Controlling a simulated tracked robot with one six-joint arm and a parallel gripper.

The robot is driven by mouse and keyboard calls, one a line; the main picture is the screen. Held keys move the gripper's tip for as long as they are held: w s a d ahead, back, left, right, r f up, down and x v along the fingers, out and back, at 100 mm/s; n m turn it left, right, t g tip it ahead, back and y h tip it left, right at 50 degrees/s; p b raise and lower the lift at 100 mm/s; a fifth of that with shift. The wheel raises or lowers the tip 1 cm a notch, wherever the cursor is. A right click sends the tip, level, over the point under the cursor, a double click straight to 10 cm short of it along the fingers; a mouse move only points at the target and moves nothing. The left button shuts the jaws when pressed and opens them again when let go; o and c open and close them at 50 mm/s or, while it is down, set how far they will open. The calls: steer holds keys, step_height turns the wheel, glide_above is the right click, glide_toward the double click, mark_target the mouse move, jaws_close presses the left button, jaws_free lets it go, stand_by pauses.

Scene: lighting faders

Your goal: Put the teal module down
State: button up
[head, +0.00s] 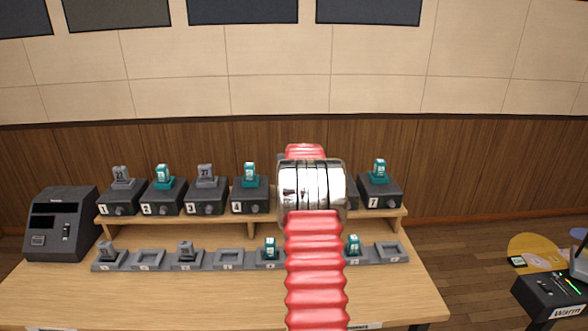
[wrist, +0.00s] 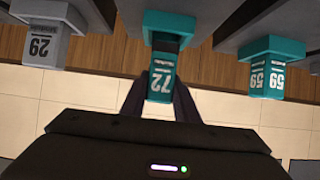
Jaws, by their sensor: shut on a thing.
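In the wrist view the teal module (wrist: 161,84), with a label reading 72, stands between the two dark fingers of my gripper (wrist: 160,98). The gripper is shut on its narrow labelled part. Its wider teal base (wrist: 170,24) shows beyond the fingers, near grey holders. I cannot tell whether the base touches anything below. In the head view my red ribbed arm and silver wrist hide the gripper and this module.
A teal module labelled 59 (wrist: 268,72) and a grey one labelled 29 (wrist: 45,42) flank it. Numbered black boxes stand on a wooden shelf (head: 170,218); some are behind my arm. A lower grey tray row has empty slots, one at far right (head: 390,251).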

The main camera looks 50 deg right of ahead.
steer(key=shift+f, duration=1.25)
steer(key=shift+f, duration=0.1)
steer(key=o, duration=1.1)
